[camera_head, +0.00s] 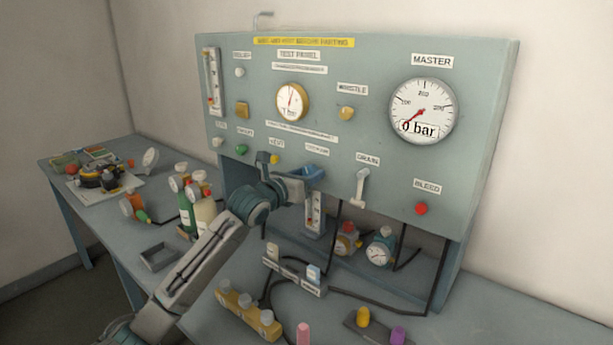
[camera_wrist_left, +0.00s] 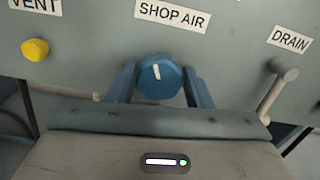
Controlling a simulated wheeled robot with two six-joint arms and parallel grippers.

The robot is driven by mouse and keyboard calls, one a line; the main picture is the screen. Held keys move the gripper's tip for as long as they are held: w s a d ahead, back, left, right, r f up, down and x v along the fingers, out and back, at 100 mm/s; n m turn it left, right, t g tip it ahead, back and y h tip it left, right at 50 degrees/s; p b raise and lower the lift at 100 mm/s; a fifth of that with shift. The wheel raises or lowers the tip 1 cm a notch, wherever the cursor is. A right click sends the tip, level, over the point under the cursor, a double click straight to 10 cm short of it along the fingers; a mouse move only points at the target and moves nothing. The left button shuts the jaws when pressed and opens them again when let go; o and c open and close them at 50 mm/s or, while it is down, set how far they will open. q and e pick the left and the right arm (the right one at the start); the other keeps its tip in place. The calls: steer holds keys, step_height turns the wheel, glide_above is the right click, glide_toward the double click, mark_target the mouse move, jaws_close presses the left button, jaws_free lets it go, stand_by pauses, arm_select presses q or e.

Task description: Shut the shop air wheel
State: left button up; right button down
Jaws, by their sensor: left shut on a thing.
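The shop air wheel (camera_wrist_left: 160,77) is a blue faceted knob with a white mark on its face, under the SHOP AIR label (camera_wrist_left: 173,14) on the grey panel. The mark stands almost upright, tilted slightly. My left gripper (camera_wrist_left: 160,88) has its two blue fingers on either side of the wheel and is shut on it. In the head view my left gripper (camera_head: 309,174) reaches the panel's lower edge from the left and mostly hides the wheel. My right gripper is not in view.
A yellow VENT knob (camera_wrist_left: 36,49) is left of the wheel and a grey DRAIN lever (camera_wrist_left: 279,88) is to its right. The large MASTER gauge (camera_head: 422,111) reads 0 bar. Bottles (camera_head: 204,212), regulators (camera_head: 380,249) and hoses crowd the bench below.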

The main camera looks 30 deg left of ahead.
arm_select(q)
steer(key=shift+f+m, duration=0.2)
steer(key=shift+m, duration=0.4)
steer(key=o, duration=0.9)
steer(key=shift+o, duration=0.4)
steer(key=shift+r, duration=0.1)
